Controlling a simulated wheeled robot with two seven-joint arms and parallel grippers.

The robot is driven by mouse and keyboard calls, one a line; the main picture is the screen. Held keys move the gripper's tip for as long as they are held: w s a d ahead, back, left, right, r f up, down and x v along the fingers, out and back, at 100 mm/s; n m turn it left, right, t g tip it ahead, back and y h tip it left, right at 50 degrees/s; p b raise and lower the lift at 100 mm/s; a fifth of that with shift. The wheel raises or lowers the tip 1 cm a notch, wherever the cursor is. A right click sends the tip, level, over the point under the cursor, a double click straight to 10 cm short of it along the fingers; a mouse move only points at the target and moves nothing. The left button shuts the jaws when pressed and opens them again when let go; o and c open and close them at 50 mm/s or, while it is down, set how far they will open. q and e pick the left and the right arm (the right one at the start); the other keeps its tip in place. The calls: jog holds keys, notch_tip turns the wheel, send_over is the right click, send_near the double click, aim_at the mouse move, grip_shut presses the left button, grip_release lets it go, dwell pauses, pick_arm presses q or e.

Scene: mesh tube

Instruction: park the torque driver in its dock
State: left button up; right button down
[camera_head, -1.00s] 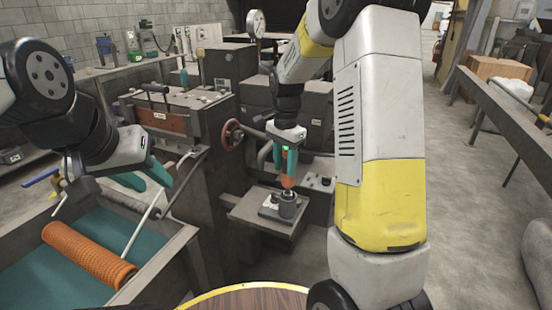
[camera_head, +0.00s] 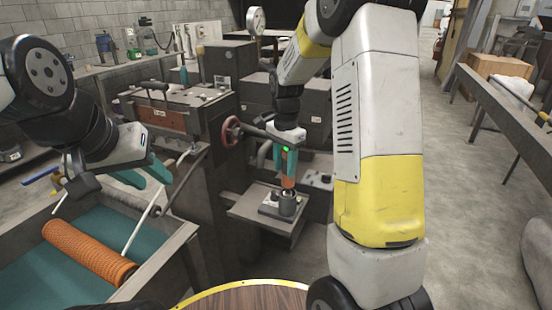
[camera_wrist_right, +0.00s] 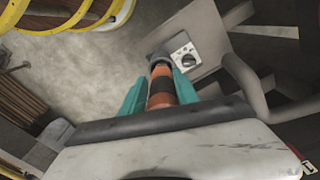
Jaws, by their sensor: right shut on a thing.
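The orange and black torque driver (camera_wrist_right: 162,88) is upright between the teal fingers of my right gripper (camera_head: 287,165), which is shut on it. The fingers also show in the right wrist view (camera_wrist_right: 160,92). The driver's lower end meets the grey cylindrical dock (camera_head: 288,204) on a small shelf plate. How deep it sits in the dock cannot be told. In the head view the fingers hide much of the driver's upper body. My left gripper (camera_head: 145,177) is at the left, its teal fingers apart and empty, above the bin.
The shelf plate (camera_head: 245,208) juts from the grey machine, with a handwheel (camera_head: 231,131) close left of my right gripper. An orange mesh tube (camera_head: 88,252) lies in the teal-lined bin at lower left. A round wooden table (camera_head: 250,300) is at the front.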

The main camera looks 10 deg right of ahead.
aim_at(284, 187)
jog(key=shift+f, duration=2.55)
dwell(2.0)
jog(key=c, duration=0.8)
grip_release()
jog(key=shift+c, duration=0.2)
notch_tip(284, 187, up, 8)
jog(key=shift+f, duration=0.25)
jog(key=s+r+n+t, duration=0.2)
jog(key=s+r+n, duration=0.2)
jog(key=s, duration=0.3)
jog(key=s+r+n+t+y, duration=0.1)
jog(key=s+r+n+t, duration=0.1)
jog(key=s+r, duration=0.3)
jog(key=s+r+n+t+y, duration=0.1)
jog(key=s+r+n, duration=0.3)
jog(key=s, duration=0.7)
jog(key=shift+s+a+r+n+t, duration=0.15)
jog(key=shift+a+n+t, duration=0.25)
jog(key=shift+n+t, duration=0.3)
